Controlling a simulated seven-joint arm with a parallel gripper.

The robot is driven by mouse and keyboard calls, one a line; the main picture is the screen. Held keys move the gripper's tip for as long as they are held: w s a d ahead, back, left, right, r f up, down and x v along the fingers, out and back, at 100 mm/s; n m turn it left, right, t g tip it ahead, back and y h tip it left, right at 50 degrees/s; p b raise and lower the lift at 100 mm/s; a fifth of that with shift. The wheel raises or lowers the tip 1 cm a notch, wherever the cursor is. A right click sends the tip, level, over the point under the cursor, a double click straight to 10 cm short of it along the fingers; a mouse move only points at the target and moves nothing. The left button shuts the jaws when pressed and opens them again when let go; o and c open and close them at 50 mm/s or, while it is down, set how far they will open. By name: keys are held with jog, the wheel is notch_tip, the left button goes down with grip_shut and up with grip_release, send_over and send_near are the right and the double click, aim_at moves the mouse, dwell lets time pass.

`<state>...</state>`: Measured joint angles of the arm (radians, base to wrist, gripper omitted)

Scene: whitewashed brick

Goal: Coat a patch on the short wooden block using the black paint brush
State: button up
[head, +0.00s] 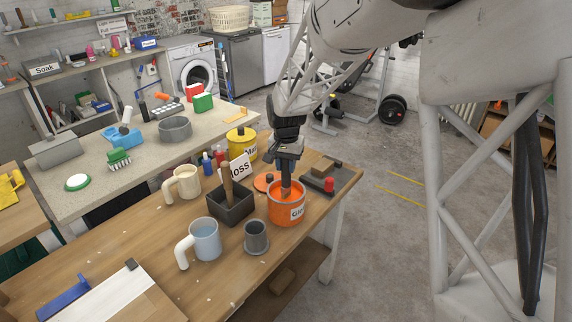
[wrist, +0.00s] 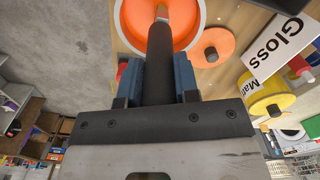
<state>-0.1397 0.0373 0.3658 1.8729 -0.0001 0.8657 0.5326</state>
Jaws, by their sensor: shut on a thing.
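In the head view the brush (head: 286,190) shows just below the fingers. A small brown block-like piece (head: 327,163) lies at the table's right end; I cannot tell whether it is the short wooden block.
A black box (head: 230,212) with a wooden handle, a grey cup (head: 256,240) and two mugs (head: 205,240) stand left of the can. A yellow can (head: 241,145) and "Gloss" sign (head: 240,166) stand behind. A dark tray (head: 342,178) lies right. Free wood shows at front.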

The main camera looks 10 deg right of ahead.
jog(key=shift+f, duration=0.65)
dwell(2.4)
jog(key=shift+r, duration=0.15)
jog(key=shift+r, duration=3.45)
jog(key=shift+w, duration=0.1)
jog(key=w+d+r+n, duration=0.1)
jog(key=w+d+n, duration=0.1)
jog(key=w+d, duration=0.3)
jog(key=w+d+n, duration=0.2)
jog(key=w+d, duration=0.2)
jog(key=w, duration=0.7)
jog(key=shift+d+r+n, duration=0.3)
jog(key=shift+d+r, duration=0.05)
jog(key=shift+r, duration=0.05)
jog(key=shift+w, duration=0.1)
